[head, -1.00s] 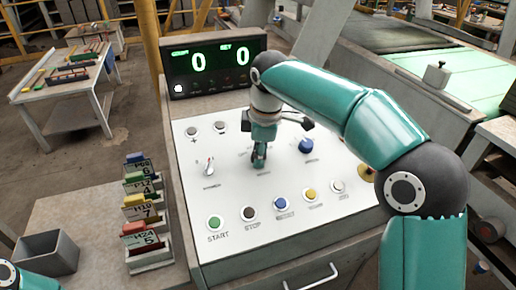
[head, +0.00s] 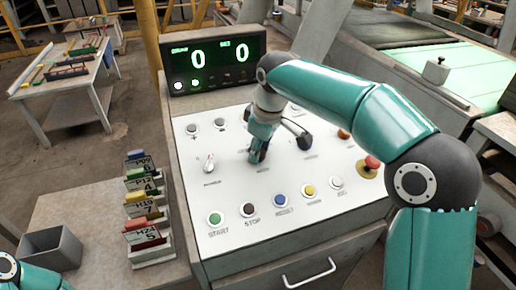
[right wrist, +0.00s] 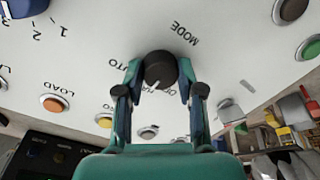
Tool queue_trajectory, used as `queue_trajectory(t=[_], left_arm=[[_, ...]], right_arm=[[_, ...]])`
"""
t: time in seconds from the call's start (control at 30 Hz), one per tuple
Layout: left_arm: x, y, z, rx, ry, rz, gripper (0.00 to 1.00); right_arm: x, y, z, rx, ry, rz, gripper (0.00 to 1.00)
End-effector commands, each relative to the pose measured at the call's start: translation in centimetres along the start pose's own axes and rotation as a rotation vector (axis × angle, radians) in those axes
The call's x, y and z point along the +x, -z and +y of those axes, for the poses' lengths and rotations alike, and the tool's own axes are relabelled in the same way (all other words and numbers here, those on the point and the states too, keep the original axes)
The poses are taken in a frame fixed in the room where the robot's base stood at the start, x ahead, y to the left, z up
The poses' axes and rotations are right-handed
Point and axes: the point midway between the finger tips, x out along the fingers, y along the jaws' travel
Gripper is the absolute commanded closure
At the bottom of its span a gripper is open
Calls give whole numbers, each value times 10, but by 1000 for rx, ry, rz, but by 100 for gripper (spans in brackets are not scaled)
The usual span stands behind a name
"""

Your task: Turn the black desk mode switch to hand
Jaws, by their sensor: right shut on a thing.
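The black mode switch (right wrist: 160,70) is a round knob on the white desk panel, between the fingers of my right gripper (right wrist: 158,78) in the right wrist view. The fingers are shut on its sides. A short white mark on the knob points toward the bottom of that view, slightly left. The word MODE is printed above right of it and an AUTO label, partly covered, is at left; another label below is mostly hidden. In the head view my right gripper (head: 257,155) points down at the panel and hides the switch. My left gripper is out of view.
Another selector (head: 209,165) is left of my gripper. A row of push buttons, including green START (head: 214,218), lies in front. A red emergency stop (head: 371,163) is at right. The display (head: 214,61) stands behind. A box of labelled cards (head: 148,262) is at left.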

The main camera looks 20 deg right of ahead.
Motion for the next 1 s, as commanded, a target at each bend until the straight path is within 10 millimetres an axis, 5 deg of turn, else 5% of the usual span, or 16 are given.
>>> queue_trajectory(t=[0.3,0.33,0.47,0.8,1.0], left_arm=[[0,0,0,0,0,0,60],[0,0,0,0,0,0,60],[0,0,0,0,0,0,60],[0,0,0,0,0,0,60],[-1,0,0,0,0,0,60]], right_arm=[[-1,0,1,1,-2,1,97],[-1,0,1,0,-3,1,58],[-1,0,1,0,-2,1,37],[-2,0,0,-1,-1,1,37],[-21,1,1,-1,-3,4,37]])
